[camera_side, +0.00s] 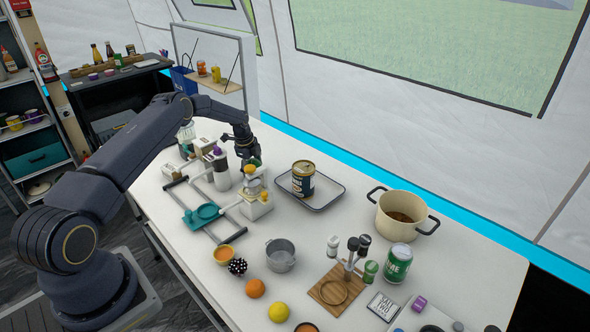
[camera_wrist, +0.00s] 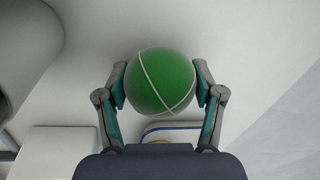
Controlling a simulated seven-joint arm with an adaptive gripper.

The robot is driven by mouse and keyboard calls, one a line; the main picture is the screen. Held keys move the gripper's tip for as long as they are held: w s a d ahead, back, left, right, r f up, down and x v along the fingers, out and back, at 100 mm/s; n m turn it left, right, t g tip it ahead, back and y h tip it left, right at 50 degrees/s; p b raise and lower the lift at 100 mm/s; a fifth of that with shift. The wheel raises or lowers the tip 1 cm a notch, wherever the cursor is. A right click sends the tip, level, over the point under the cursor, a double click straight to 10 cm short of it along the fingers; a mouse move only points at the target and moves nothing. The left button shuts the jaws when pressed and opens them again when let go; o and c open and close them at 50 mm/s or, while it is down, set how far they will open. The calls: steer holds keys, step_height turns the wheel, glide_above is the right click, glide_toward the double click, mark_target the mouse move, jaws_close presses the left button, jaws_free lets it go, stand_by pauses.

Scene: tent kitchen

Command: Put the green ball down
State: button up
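The green ball (camera_wrist: 160,82) with thin white lines sits between the two fingers of my gripper (camera_wrist: 160,88) in the wrist view. The finger pads press on its left and right sides, so my gripper is shut on it. In the side view my gripper (camera_side: 250,156) points down over the far-left part of the white table (camera_side: 165,226), close to a white device with a yellow top (camera_side: 255,200). The ball is mostly hidden there by the fingers, and its exact height above the table is hard to tell.
A metal tray (camera_side: 327,199) holding a can (camera_side: 303,178) lies right of my gripper. A cream pot (camera_side: 402,213) stands further right. A frame with a teal part (camera_side: 202,216) and a purple-topped bottle (camera_side: 219,168) crowd the left. Bare table shows between the tray and grey pot (camera_side: 281,257).

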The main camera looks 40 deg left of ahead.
steer(key=o, duration=0.4)
